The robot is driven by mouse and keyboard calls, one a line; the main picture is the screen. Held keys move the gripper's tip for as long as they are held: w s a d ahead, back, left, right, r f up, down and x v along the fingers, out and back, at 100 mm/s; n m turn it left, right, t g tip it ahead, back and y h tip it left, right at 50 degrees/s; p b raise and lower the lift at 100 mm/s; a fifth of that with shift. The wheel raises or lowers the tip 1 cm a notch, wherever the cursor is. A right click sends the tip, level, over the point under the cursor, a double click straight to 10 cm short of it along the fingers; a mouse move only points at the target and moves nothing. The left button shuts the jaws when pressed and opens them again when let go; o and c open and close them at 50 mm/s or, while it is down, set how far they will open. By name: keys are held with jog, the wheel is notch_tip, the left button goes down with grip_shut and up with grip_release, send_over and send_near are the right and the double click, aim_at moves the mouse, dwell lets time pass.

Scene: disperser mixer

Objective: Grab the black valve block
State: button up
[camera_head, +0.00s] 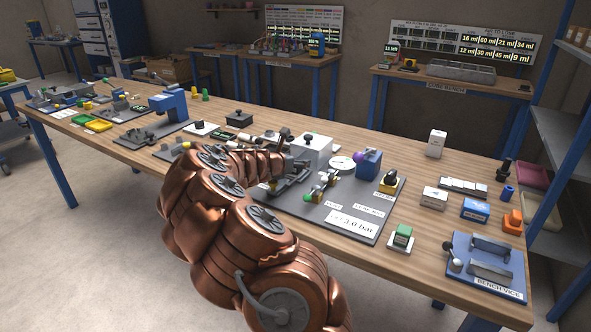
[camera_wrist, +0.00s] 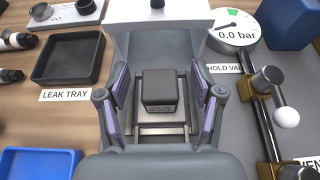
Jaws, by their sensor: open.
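In the wrist view, the black valve block (camera_wrist: 163,88) is a small dark cube with a pale label on its front. It sits on a grey metal seat with rails, below a pale housing. My gripper (camera_wrist: 161,95) is open, with one purple-padded finger on each side of the block. Gaps show between the pads and the block, and it is not held. In the head view, my gripper (camera_head: 288,178) is over the grey panel by the white box, and I cannot make out the block there.
A gauge (camera_wrist: 235,27) reading 0.0 bar and a pipe with a white-knobbed valve (camera_wrist: 285,117) stand close on the right. A black leak tray (camera_wrist: 68,60) and a blue tray (camera_wrist: 38,165) lie on the left. The white box (camera_head: 312,150) stands beside my gripper.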

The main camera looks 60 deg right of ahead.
jog(key=shift+d+f, duration=0.15)
jog(key=shift+d, duration=0.3)
grip_shut()
dwell(0.4)
